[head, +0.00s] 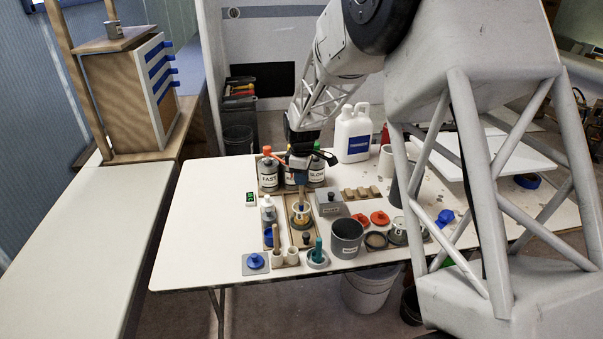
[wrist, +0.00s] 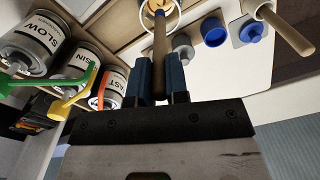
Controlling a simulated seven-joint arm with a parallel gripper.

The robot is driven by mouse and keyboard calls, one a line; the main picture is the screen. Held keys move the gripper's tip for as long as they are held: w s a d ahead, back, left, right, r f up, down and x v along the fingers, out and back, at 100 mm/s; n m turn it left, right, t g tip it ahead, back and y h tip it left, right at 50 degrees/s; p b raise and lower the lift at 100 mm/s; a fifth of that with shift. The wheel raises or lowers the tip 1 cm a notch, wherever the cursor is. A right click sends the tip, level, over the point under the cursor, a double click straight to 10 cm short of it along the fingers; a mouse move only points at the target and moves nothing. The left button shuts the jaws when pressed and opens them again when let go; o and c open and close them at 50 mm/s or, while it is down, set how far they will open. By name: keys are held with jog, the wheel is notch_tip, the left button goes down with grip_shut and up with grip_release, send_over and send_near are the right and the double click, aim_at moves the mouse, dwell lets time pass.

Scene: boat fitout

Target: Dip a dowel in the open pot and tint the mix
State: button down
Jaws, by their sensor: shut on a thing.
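My gripper (head: 301,177) points down over the worktable, and its dark blue fingers also show in the wrist view (wrist: 160,82). It is shut on a wooden dowel (wrist: 159,50). The dowel's far end reaches the mouth of the open pot (head: 300,221), whose pale rim shows at the top of the wrist view (wrist: 178,18). The pot stands in a wooden tray. Another dowel (wrist: 285,28) stands to the right in the wrist view.
Cans marked FAST (head: 268,178) and SLOW (head: 317,172) stand behind the pot. A dark grey bucket (head: 346,238), red lids (head: 379,217) and a white jug (head: 353,135) are to the right. A blue-knobbed lid (head: 256,261) lies at the front edge. The table's left side is clear.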

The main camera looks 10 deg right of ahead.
jog(key=shift+f, duration=2.35)
jog(key=shift+r, duration=4.05)
